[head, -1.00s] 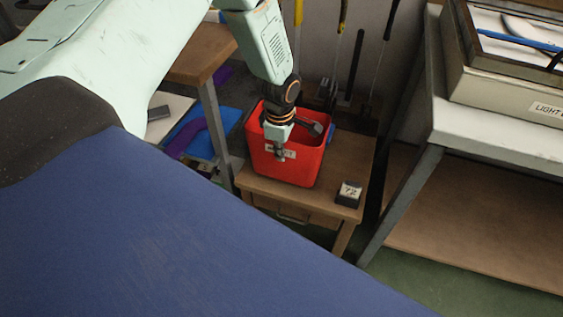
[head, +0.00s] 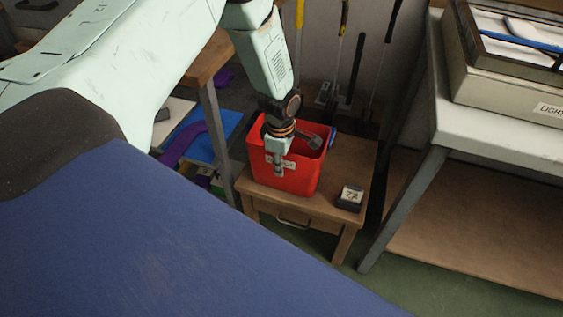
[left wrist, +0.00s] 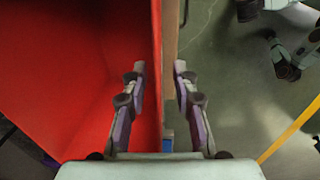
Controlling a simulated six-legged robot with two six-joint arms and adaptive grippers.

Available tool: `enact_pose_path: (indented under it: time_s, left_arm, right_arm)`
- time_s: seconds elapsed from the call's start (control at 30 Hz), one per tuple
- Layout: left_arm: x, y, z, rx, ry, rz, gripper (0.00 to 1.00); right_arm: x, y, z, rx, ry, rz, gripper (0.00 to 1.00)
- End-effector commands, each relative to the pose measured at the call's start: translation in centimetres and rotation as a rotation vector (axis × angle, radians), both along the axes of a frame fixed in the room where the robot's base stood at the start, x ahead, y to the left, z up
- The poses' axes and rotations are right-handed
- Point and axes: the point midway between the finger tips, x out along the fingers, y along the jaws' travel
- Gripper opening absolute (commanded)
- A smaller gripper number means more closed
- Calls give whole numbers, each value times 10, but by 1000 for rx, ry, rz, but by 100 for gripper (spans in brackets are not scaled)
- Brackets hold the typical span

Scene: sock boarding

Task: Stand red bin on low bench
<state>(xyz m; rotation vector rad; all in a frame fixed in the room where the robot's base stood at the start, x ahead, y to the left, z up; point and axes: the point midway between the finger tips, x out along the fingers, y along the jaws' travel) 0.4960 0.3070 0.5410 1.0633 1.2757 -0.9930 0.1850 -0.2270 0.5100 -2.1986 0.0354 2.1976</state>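The red bin (head: 306,174) stands upright on the low wooden bench (head: 325,200), with a white label on its front wall. My left gripper (head: 279,172) points down at that wall, one finger in front of the label. In the left wrist view the red bin (left wrist: 75,70) fills the left side. The left gripper's fingers (left wrist: 161,72) straddle its wall, one over the inside and one outside. Gaps show between fingers and wall, so the gripper looks open. The right gripper is not in view.
A small dark block with a white top (head: 350,197) sits on the bench's right corner. A grey table (head: 490,142) stands to the right, and long-handled tools (head: 343,25) hang behind. A blue item (head: 214,130) lies left of the bin. A dark grey part inside the bin is unclear.

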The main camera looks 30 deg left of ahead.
Motion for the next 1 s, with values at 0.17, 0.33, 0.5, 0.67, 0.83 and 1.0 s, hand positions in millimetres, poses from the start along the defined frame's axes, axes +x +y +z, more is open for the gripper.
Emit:
enact_pose_path:
  time_s: [0.17, 0.33, 0.5, 0.67, 0.83, 1.0]
  left_arm:
    - [0, 0, 0, 0, 0, 0, 28]
    - [0, 0, 11, 0, 0, 0, 28]
    - [-1, -1, 45, 0, -2, -1, 28]
    - [-3, -1, 79, -1, -2, 0, 28]
    - [-5, -1, 106, -1, -1, 1, 28]
    - [-6, -1, 121, 0, 1, 0, 28]
  right_arm:
    - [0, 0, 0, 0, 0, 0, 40]
    - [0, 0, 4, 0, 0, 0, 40]
    - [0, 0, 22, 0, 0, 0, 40]
    - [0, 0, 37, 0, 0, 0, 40]
    - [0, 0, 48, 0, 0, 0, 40]
    - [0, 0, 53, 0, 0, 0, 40]
